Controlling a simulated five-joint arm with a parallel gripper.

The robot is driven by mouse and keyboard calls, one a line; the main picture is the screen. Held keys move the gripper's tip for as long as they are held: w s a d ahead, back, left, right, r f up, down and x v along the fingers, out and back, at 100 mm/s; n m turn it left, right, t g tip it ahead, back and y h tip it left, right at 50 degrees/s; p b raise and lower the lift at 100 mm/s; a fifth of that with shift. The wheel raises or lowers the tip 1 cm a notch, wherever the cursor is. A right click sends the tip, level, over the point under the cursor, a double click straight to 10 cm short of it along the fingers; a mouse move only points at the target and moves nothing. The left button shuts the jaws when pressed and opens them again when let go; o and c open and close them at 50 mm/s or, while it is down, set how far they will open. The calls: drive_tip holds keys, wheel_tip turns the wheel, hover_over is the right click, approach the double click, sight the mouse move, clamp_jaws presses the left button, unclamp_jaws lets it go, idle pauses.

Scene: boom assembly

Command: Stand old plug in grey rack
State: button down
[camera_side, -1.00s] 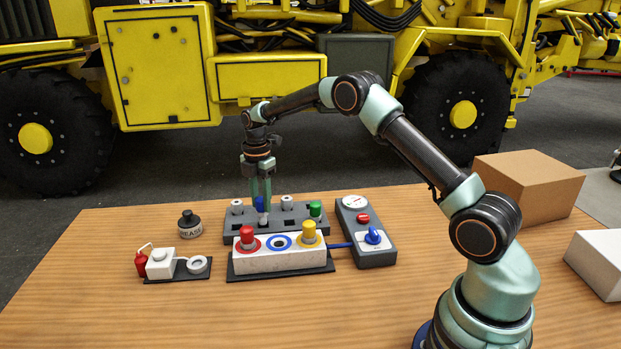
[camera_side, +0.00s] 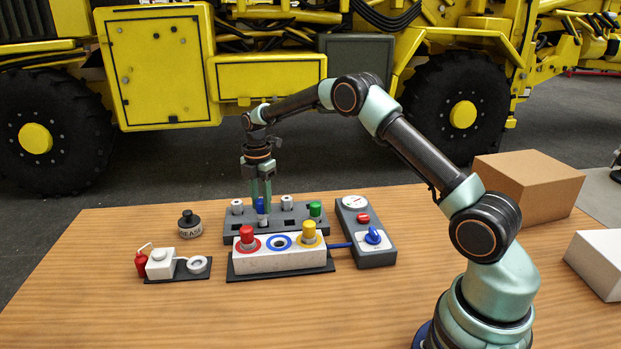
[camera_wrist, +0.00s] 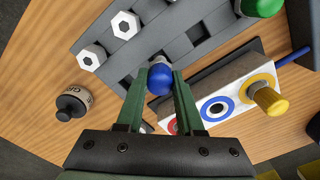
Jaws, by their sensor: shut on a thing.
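The old plug has a blue cap (camera_side: 261,207) and a pale lower end, and stands upright between the fingers of my gripper (camera_side: 263,197). In the wrist view the blue cap (camera_wrist: 160,80) sits between both green fingertips, so my gripper is shut on it. The grey rack (camera_side: 318,227) lies directly beneath and around the plug; in the wrist view its surface (camera_wrist: 173,45) shows square slots. The plug's pale end is at the rack's front part; I cannot tell how deep it sits. The white block (camera_side: 270,262) in front has a blue ring (camera_side: 279,241) with nothing standing in it.
The rack also holds a green-capped plug (camera_side: 315,209) and pale hex-topped plugs (camera_side: 287,202). Red (camera_side: 247,235) and yellow (camera_side: 309,231) plugs stand in the block. A grease pot (camera_side: 190,225) is left; a grey gauge box (camera_side: 375,255) is right. The front table is clear.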

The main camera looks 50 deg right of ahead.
drive_tip(key=shift+f, duration=1.05)
drive_tip(key=shift+f, duration=0.15)
drive_tip(key=shift+c, duration=2.3)
unclamp_jaws()
drive_tip(key=shift+r, duration=3.55)
